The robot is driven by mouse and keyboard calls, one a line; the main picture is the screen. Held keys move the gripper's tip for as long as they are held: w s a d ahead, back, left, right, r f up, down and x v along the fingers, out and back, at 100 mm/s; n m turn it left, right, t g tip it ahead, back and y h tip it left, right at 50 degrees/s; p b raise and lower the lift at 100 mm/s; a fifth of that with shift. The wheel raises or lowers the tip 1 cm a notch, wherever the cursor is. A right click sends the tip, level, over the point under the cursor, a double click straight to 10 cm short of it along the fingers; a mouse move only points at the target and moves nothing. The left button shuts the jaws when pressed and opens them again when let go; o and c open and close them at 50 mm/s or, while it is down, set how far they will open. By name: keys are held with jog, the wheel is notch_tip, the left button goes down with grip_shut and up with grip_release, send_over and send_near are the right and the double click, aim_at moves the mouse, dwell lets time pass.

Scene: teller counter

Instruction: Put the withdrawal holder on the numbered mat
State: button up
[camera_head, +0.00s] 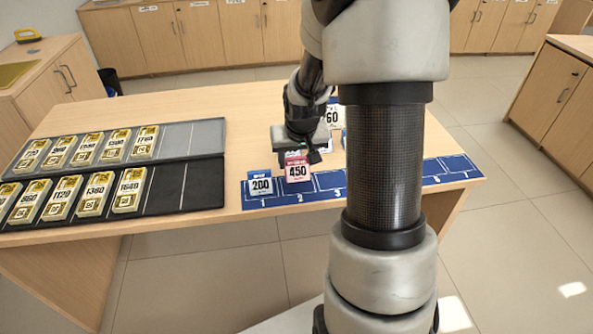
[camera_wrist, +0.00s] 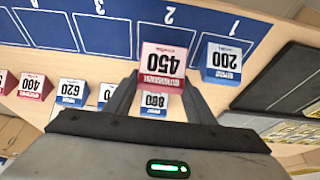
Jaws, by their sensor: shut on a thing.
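The pink withdrawal holder with a white 450 label (camera_head: 297,170) is between the fingers of my gripper (camera_head: 300,152). In the wrist view the pink holder (camera_wrist: 164,65) is upright in the picture between both fingertips (camera_wrist: 160,90). It is over slot 2 of the blue numbered mat (camera_head: 329,193); I cannot tell whether its base touches. The mat also shows in the wrist view (camera_wrist: 104,36). A blue holder labelled 200 (camera_head: 260,186) stands on slot 1, just left of the held one in the head view. My arm hides part of the mat's right half.
Other holders stand behind the mat: a pink one (camera_wrist: 36,86), a blue 620 (camera_wrist: 70,92) and a blue 860 (camera_wrist: 153,103). A grey tray (camera_head: 205,133) and a black tray (camera_head: 205,190) with gold bars lie at the left. Slot 3 looks empty.

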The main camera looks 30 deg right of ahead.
aim_at(296, 168)
jog(key=shift+f+b, duration=0.35)
jog(key=shift+f, duration=1.15)
jog(key=shift+f, duration=0.1)
jog(key=shift+f, duration=0.15)
jog(key=o, duration=1)
jog(key=shift+o, duration=0.2)
jog(key=shift+r, duration=0.45)
jog(key=p+v, duration=0.3)
jog(key=v, duration=0.8)
jog(key=shift+s+r, duration=0.2)
jog(key=shift+r, duration=0.1)
jog(key=shift+a, duration=0.1)
